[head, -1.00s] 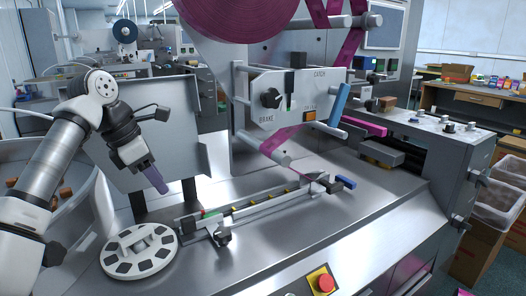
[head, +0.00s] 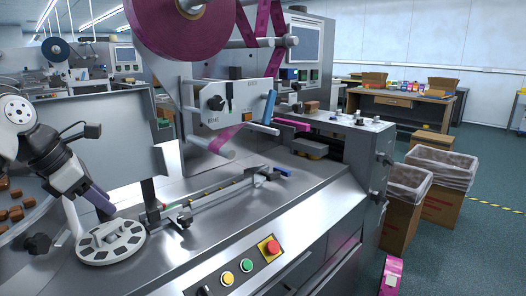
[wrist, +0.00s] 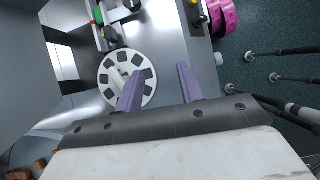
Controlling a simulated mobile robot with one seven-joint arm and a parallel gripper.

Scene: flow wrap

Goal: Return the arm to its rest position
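My arm reaches in from the left edge of the head view, with my gripper (head: 101,203) pointing down and right. Its purple fingers hang above and left of a white disc (head: 82,250) with dark pockets, on the metal machine deck. In the wrist view my gripper (wrist: 158,78) has its two purple fingers clearly apart, with nothing between them. The white disc (wrist: 104,98) shows behind the left finger there. No rest position is marked in view.
The wrapping machine's pink film roll (head: 170,35) stands above the deck. A guide rail (head: 225,187) runs right from the disc. A red stop button (head: 272,247) is at the front edge. Brown pieces (head: 17,213) lie at far left. Lined bins (head: 408,185) stand right, with open floor beyond.

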